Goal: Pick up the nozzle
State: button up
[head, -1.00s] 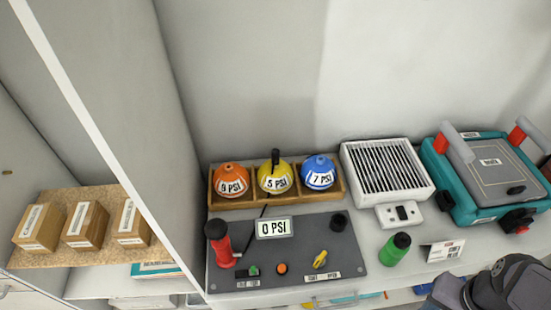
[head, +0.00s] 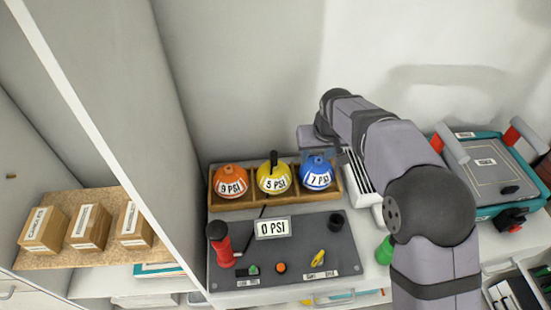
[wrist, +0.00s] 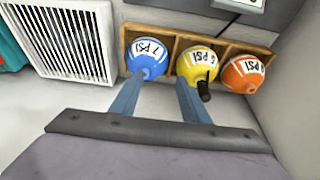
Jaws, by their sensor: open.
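The black nozzle (head: 274,158) stands up from the top of the yellow 5 PSI ball (head: 273,180). In the wrist view the nozzle (wrist: 204,90) is near the right finger's tip, just to its right. My gripper (wrist: 160,92) is open and empty. Its left finger is in front of the blue 7 PSI ball (wrist: 147,58), and its right finger is by the yellow ball (wrist: 197,64). In the head view my gripper (head: 322,153) is over the blue ball (head: 317,175), to the right of the nozzle. I cannot tell whether a finger touches anything.
The balls sit in a wooden tray (head: 249,204), with an orange 9 PSI ball (head: 230,180) at its left. A white grille box (wrist: 73,42) and teal case (head: 487,208) stand to the right.

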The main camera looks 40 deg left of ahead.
jog(key=n+y, duration=0.1)
jog(key=n, duration=0.1)
send_near(275, 154)
jog(key=x, duration=0.4)
jog(key=shift+a+f, duration=0.2)
jog(key=shift+f, duration=0.15)
jog(key=shift+p+x, duration=0.65)
jog(key=shift+x, duration=0.4)
jog(key=shift+f, duration=0.1)
jog(key=shift+p+x, duration=1.5)
jog(key=shift+x, duration=1)
jog(key=shift+w, duration=0.1)
grip_shut()
